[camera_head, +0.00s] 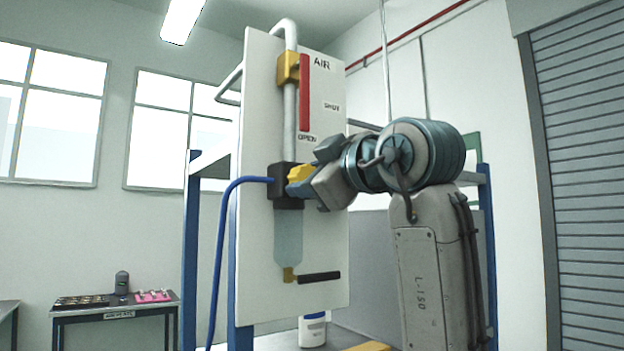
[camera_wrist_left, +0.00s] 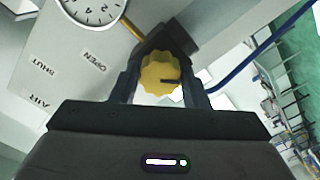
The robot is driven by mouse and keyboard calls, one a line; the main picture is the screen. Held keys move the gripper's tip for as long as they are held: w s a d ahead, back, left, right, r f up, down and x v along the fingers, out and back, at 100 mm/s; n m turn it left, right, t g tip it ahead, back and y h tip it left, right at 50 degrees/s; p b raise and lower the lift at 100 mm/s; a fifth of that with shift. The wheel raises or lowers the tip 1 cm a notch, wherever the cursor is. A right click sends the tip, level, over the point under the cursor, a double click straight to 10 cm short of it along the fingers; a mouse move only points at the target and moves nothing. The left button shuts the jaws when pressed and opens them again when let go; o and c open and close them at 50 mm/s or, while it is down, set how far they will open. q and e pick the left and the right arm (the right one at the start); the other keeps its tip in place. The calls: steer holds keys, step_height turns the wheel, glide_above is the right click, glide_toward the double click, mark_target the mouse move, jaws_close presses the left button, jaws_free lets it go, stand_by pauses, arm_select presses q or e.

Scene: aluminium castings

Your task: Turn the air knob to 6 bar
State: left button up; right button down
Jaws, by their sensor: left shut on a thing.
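The yellow fluted air knob (camera_head: 300,173) sits on the front of a black regulator body (camera_head: 287,200) on the white AIR panel (camera_head: 258,130). My left gripper (camera_head: 299,186) is at the knob, its arm standing to the right of the panel. In the left wrist view the knob (camera_wrist_left: 158,73) lies between the two dark fingers of my left gripper (camera_wrist_left: 163,80), which are shut on it. A dark mark on the knob points right in that view. A white dial gauge (camera_wrist_left: 92,10) is cut off at the top; its pressure reading cannot be made out. My right gripper is not in view.
A blue hose (camera_head: 222,240) runs left from the regulator. A clear bowl (camera_head: 288,238) and a black handle (camera_head: 319,278) are below. A side table (camera_head: 115,308) stands far left.

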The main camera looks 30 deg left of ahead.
arm_select(q)
steer(key=n+b, duration=0.1)
steer(key=n, duration=0.8)
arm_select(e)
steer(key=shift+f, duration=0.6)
arm_select(q)
steer(key=shift+n, duration=0.3)
steer(key=o, duration=1)
steer(key=shift+a, duration=0.1)
steer(key=shift+c, duration=0.2)
arm_select(e)
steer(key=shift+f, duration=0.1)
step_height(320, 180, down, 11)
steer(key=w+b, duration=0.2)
steer(key=b, duration=1)
arm_select(q)
steer(key=b+v, duration=0.4)
steer(key=v, duration=0.6)
steer(key=shift+d, duration=0.35)
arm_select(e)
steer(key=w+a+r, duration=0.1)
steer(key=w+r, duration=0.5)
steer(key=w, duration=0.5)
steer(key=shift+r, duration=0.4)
